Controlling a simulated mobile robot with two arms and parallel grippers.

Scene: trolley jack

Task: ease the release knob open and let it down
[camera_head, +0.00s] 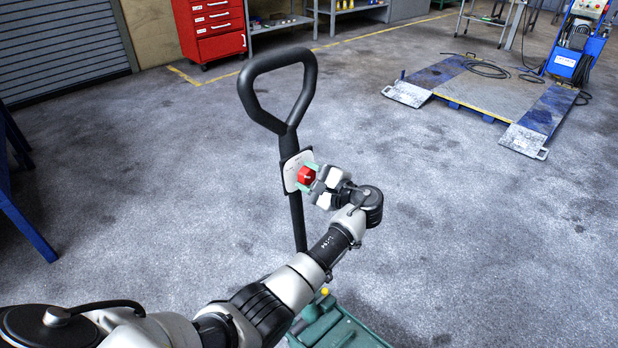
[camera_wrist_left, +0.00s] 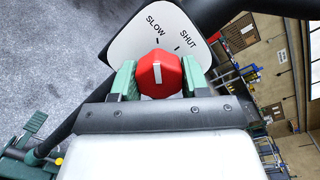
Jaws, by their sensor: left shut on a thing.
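The red release knob (camera_head: 306,175) sits on a white dial plate (camera_head: 291,172) on the black handle (camera_head: 291,145) of the jack. In the left wrist view the knob (camera_wrist_left: 160,74) has a white mark, and the plate (camera_wrist_left: 137,38) reads SLOW and SHUT. The knob's mark points up the picture, nearer the SLOW tick than the SHUT tick. My left gripper (camera_wrist_left: 158,78) is shut on the knob, one green fingertip on each side. The green jack body (camera_head: 335,325) is on the floor, partly hidden by my left arm. My right gripper is not in view.
A blue lift platform (camera_head: 490,88) with cables lies at the back right. A red tool cabinet (camera_head: 212,28) and shelves (camera_head: 290,22) stand at the back. A blue frame (camera_head: 22,205) is at the left edge. The floor around the handle is clear.

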